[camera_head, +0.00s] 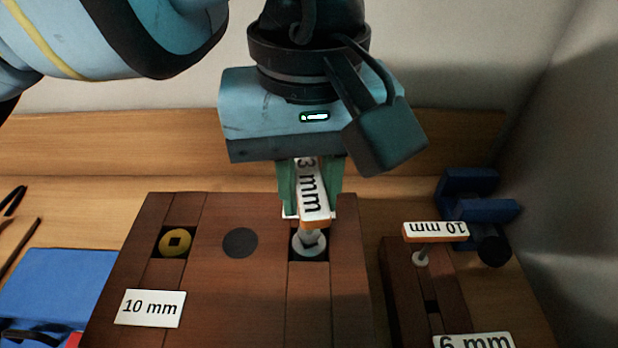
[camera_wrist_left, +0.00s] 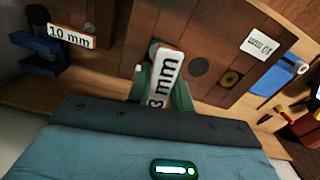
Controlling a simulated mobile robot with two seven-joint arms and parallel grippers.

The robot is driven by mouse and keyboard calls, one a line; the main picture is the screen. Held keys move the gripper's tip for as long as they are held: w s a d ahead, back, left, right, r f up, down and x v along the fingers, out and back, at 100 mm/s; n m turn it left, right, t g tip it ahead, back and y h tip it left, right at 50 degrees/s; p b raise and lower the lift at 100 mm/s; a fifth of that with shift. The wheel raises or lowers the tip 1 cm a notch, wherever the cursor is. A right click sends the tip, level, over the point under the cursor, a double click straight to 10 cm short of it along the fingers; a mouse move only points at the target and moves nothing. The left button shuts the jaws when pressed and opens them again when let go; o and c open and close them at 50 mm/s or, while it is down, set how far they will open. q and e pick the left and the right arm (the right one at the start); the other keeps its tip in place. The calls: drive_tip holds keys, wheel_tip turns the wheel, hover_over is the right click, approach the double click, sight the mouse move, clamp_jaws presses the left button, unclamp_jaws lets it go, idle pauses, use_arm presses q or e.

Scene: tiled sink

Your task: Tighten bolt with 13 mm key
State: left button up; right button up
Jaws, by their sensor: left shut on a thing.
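My left gripper (camera_head: 310,190) points down and is shut on the 13 mm key (camera_head: 313,195), whose white label shows only "3 mm". The key also shows between the green fingers in the left wrist view (camera_wrist_left: 163,78). Its lower end is right over the grey bolt (camera_head: 309,246) in a square recess of the brown wooden block (camera_head: 240,290). Whether the key is seated on the bolt head, I cannot tell; the orange-edged handle hides part of the contact. My right gripper is not in view.
A 10 mm key (camera_head: 435,232) stands in a small wooden holder (camera_head: 405,280) at the right, with a blue clamp-like object (camera_head: 468,190) behind. A brass fitting (camera_head: 175,243) sits in the block's left recess above a "10 mm" label (camera_head: 150,308). A blue mat (camera_head: 50,285) lies left.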

use_arm(q)
drive_tip(key=shift+m, duration=1.3)
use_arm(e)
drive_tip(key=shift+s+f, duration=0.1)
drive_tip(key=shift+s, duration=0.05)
use_arm(q)
drive_tip(key=shift+m, duration=1)
drive_tip(key=m+b, duration=0.1)
drive_tip(key=m, duration=0.3)
drive_tip(key=shift+r, duration=0.1)
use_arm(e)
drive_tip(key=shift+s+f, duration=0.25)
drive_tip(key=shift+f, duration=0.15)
use_arm(q)
drive_tip(key=o, duration=1)
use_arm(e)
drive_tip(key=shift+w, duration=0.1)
